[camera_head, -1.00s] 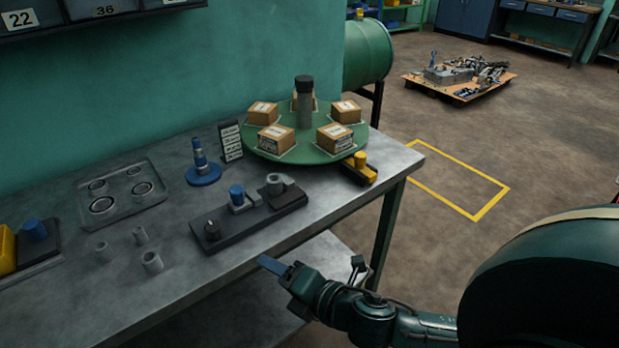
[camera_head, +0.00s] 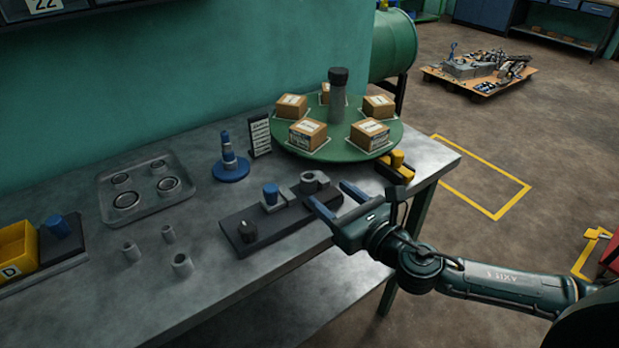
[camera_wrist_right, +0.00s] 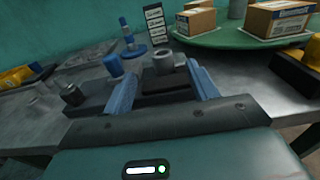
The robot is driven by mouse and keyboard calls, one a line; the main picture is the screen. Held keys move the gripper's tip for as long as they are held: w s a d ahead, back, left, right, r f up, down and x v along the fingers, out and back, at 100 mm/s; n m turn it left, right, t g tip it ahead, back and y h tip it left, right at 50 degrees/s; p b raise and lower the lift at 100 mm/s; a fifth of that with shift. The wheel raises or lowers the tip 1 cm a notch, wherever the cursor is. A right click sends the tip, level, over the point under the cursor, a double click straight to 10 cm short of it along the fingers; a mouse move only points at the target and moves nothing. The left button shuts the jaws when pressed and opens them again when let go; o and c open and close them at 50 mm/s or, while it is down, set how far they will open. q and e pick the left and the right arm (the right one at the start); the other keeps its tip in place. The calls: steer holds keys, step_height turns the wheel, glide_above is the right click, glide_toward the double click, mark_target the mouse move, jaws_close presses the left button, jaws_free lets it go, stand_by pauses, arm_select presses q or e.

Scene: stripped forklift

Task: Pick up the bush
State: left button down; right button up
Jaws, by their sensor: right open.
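A short grey hollow bush (camera_head: 314,181) stands upright at the right end of a black fixture block (camera_head: 262,239) on the metal bench. In the right wrist view the bush (camera_wrist_right: 163,63) shows just beyond and between the blue fingers. My right gripper (camera_head: 328,193) is open and empty, its fingertips close to the bush; whether they reach around it I cannot tell. Several smaller grey sleeves (camera_head: 182,265) stand loose on the bench at left. My left gripper is not in view.
A green turntable (camera_head: 345,151) with boxes stands behind, a yellow-black part (camera_head: 396,166) at right. A tray of rings (camera_head: 147,190) and a blue stepped stand (camera_head: 230,170) are at left.

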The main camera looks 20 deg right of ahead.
mark_target(314, 181)
steer(key=x, duration=0.6)
steer(key=shift+w+f+p, duration=0.2)
steer(key=shift+w+p, duration=0.05)
steer(key=shift+p, duration=0.1)
steer(key=shift+c, duration=0.2)
steer(key=c, duration=1.2)
